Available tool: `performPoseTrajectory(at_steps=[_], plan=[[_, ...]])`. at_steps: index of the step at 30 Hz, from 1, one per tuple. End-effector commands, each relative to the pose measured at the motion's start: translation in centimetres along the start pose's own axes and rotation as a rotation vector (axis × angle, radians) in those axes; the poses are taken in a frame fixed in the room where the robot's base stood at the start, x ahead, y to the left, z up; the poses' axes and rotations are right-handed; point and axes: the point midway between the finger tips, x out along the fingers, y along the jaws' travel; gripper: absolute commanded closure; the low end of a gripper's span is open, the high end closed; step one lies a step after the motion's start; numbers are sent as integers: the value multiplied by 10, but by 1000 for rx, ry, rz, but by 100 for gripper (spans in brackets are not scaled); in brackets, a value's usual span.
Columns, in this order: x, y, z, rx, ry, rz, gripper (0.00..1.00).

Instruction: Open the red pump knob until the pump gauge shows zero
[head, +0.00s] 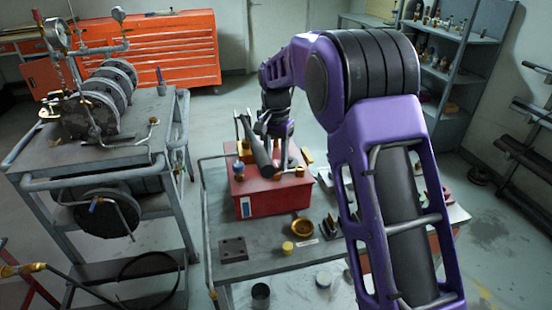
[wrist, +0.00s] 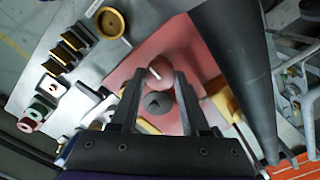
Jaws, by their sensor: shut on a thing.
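The red pump (head: 275,195) is a red box on the grey bench, with a dark cylinder and lever (head: 258,150) on top. In the wrist view, the round red knob (wrist: 160,70) carries a white line and sits between the two fingertips. My gripper (wrist: 159,78) is shut on this knob. In the head view my gripper (head: 276,128) is over the pump, and the knob cannot be made out there. A grey disc (wrist: 157,103) lies just beside the knob; I cannot tell whether it is the pump gauge. No gauge reading is legible.
The dark cylinder (wrist: 235,60) runs close along the right of my gripper in the wrist view. A brass dish (head: 303,227), yellow cap (head: 288,247) and dark block (head: 233,249) are on the bench. A piped cart with gauges (head: 55,35) stands left.

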Motion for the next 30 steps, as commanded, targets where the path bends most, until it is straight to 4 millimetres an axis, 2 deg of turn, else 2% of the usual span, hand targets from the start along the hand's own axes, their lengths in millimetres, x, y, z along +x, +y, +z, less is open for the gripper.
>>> performPoseTrajectory(at_steps=[1, 3, 17, 30], plan=[[0, 0, 0, 0, 0, 0, 87], [0, 0, 0, 0, 0, 0, 100], [-2, 0, 0, -83, 0, 0, 100], [-3, 0, 0, -449, -2, -1, 100]])
